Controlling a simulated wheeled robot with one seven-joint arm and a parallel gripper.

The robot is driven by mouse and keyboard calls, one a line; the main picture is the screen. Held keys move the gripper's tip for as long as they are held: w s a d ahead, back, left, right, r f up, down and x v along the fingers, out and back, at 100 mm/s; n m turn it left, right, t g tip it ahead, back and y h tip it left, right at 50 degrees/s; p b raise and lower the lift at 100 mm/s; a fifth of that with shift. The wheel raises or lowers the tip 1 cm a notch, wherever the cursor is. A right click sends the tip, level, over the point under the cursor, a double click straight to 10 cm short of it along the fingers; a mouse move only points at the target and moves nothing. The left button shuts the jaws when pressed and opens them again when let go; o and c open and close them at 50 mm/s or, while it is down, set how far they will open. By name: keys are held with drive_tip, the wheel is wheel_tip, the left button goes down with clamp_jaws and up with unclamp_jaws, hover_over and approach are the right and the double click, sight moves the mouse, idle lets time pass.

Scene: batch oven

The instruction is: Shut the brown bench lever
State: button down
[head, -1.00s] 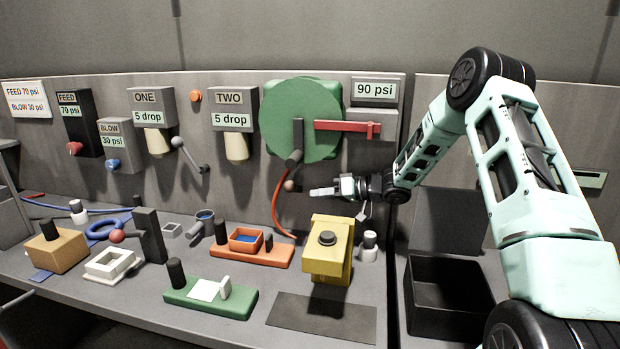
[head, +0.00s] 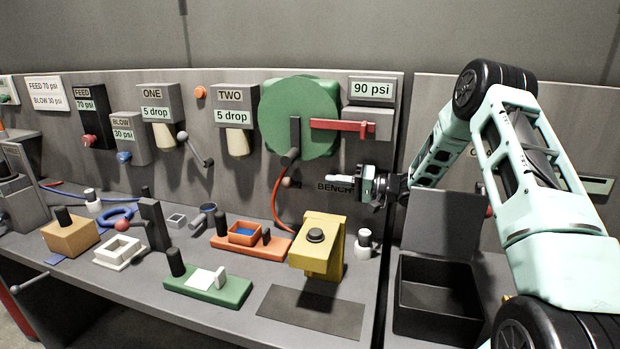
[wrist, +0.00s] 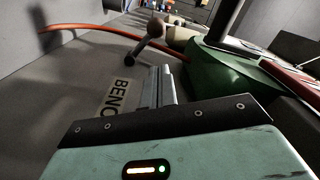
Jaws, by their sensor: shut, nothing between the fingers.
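The brown bench lever shows as a brown ball knob (head: 287,182) on the grey back panel, left of the BENCH label (head: 335,188) and below the green round housing. In the wrist view its knob (wrist: 156,27) stands on a short stem just beyond my fingertips. My gripper (head: 329,179) is shut and empty, pointing left in front of the panel, to the right of the knob with a gap between. The wrist view shows the closed fingers (wrist: 166,84) beside the label, apart from the lever.
A red handle (head: 345,126) and the green housing (head: 296,118) with a dark lever are above. An orange-red hose (head: 276,205) curves down the panel beside the knob. A yellow press (head: 318,245) and a white-topped bottle (head: 364,242) stand on the bench below.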

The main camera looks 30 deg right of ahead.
sight(291, 184)
drive_tip(key=shift+b+x, duration=1.4)
drive_tip(key=shift+x, duration=3.5)
